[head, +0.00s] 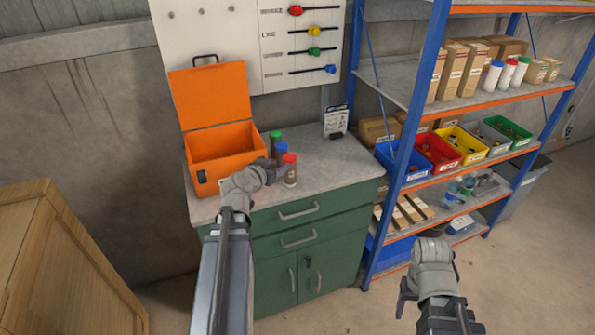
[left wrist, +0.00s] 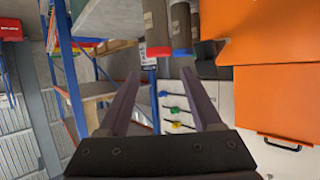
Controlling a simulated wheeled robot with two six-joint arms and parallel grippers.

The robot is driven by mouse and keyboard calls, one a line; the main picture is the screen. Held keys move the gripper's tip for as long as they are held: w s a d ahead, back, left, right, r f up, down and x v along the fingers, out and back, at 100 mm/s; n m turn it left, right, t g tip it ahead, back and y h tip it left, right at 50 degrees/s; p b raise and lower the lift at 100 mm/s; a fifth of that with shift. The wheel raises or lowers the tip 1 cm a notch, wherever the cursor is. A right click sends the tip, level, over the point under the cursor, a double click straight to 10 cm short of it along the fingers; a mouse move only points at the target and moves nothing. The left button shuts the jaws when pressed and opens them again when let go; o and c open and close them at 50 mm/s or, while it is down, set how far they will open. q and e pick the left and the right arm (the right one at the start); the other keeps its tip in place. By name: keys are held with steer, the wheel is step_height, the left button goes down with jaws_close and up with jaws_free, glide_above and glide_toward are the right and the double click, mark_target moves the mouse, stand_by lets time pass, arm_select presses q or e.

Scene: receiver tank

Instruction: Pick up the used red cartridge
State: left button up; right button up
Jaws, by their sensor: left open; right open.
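The used red cartridge (head: 289,170), a dark cylinder with a red cap, stands upright on the grey bench top beside the orange box. It also shows in the left wrist view (left wrist: 158,25), upside down, with its red cap just above the gap between the fingers. My left gripper (head: 266,172) is open, close to the left of the cartridge in the head view; nothing shows held between its fingers (left wrist: 160,74). My right gripper (head: 422,272) is open at the lower right, in front of the shelf, far from the cartridge.
A blue-capped cartridge (head: 281,152) and a green-capped one (head: 275,139) stand close behind the red one. The open orange box (head: 222,150) is left of them. A small sign (head: 336,121) stands at the back. The bench top (head: 335,165) is clear to the right.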

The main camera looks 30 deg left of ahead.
mark_target(287, 159)
arm_select(q)
steer(key=b+x, duration=0.4)
steer(key=x, duration=0.8)
steer(key=shift+d+f+b, duration=0.1)
steer(key=shift+f+b, duration=0.05)
steer(key=shift+b, duration=0.2)
steer(key=shift+c, duration=0.6)
jaws_close()
